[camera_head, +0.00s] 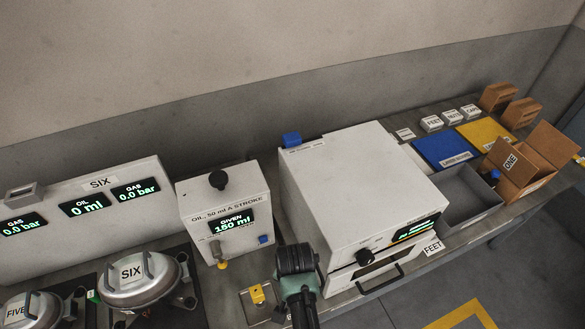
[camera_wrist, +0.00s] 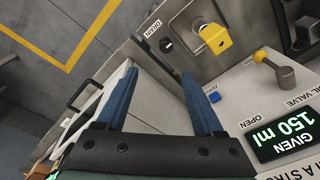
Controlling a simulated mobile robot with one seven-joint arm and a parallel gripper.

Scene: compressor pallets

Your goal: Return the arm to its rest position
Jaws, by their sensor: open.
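My gripper (camera_wrist: 159,78) shows in the wrist view with two blue fingers spread apart and nothing between them. It hangs above the bench near the oil dispenser (camera_wrist: 245,85), apart from the yellow tap (camera_wrist: 217,40) beside the DRAIN label. In the head view my arm rises from the bottom edge, in front of the white cabinet (camera_head: 360,185) and right of the oil dispenser (camera_head: 222,205). My fingers cannot be made out there.
The dispenser reads GIVEN 150 ml. Compressors FIVE (camera_head: 32,310) and SIX (camera_head: 140,280) stand at left below a gauge panel (camera_head: 90,195). At right are a grey tray (camera_head: 462,205), a blue mat (camera_head: 440,147) and an open carton ONE (camera_head: 520,170). Floor at lower right is clear.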

